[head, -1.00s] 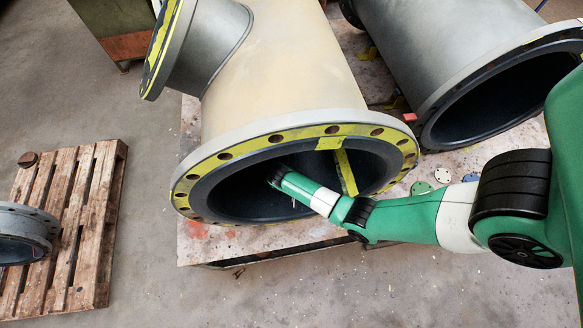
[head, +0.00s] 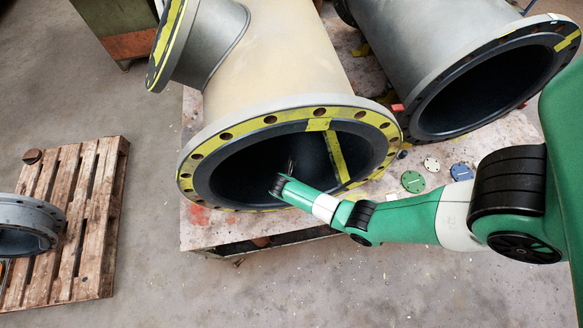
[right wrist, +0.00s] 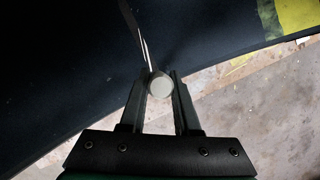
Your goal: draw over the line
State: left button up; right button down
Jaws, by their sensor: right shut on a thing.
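The large pipe (head: 275,60) has a flanged mouth facing me, with a dark rubber lining (head: 235,185). My right arm reaches into the mouth, and my right gripper (head: 291,166) is small and dim inside. In the right wrist view my right gripper (right wrist: 160,88) is shut on a slim round tool with a pale end (right wrist: 160,87), seen end-on; it looks like a marker. A thin pale line (right wrist: 138,38) runs across the dark lining up to the tool. I cannot tell whether the tool's tip touches the lining. My left gripper is not in view.
Yellow tape (head: 338,158) crosses the pipe mouth, and the flange (head: 205,140) is yellow-faced with bolt holes. A second pipe (head: 425,40) lies at the right. Coloured discs (head: 413,182) lie on the worn board. A wooden pallet (head: 85,220) stands at the left.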

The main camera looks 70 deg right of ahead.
jog(key=r, duration=0.1)
jog(key=r+p, duration=0.1)
jog(key=r, duration=0.1)
jog(key=shift+w+d, duration=0.2)
jog(key=shift+d, duration=0.1)
pick_arm(q)
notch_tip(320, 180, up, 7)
jog(key=p, duration=0.5)
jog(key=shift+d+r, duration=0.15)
pick_arm(e)
notch_tip(320, 180, up, 4)
jog(key=shift+r, duration=0.2)
